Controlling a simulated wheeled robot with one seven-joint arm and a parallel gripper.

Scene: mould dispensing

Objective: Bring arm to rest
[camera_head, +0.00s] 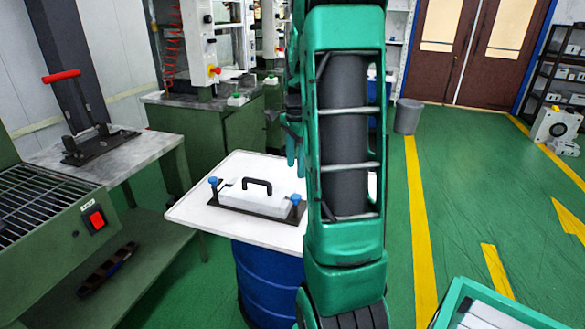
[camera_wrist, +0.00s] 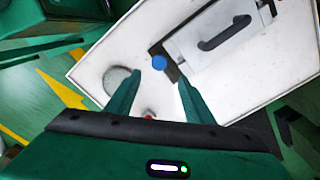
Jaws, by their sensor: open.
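My gripper (camera_wrist: 158,80) shows in the wrist view with its two green fingers apart and nothing held between them. Beyond the fingers is a white table top (camera_wrist: 115,50). On it sits a white mould (camera_wrist: 207,38) with a black handle on a dark base plate, with a blue knob (camera_wrist: 159,62) at its near corner. In the head view the mould (camera_head: 240,200) lies on the white table top (camera_head: 190,208), left of my green arm. My arm hides the table's right part, and I cannot make out the fingertips there.
A blue barrel (camera_head: 268,285) stands under the table top. A grey bench with a red-handled press (camera_head: 85,145) and a green machine with a grille (camera_head: 45,205) are at the left. A grey bin (camera_head: 408,116) stands behind right. The green floor at right is mostly open.

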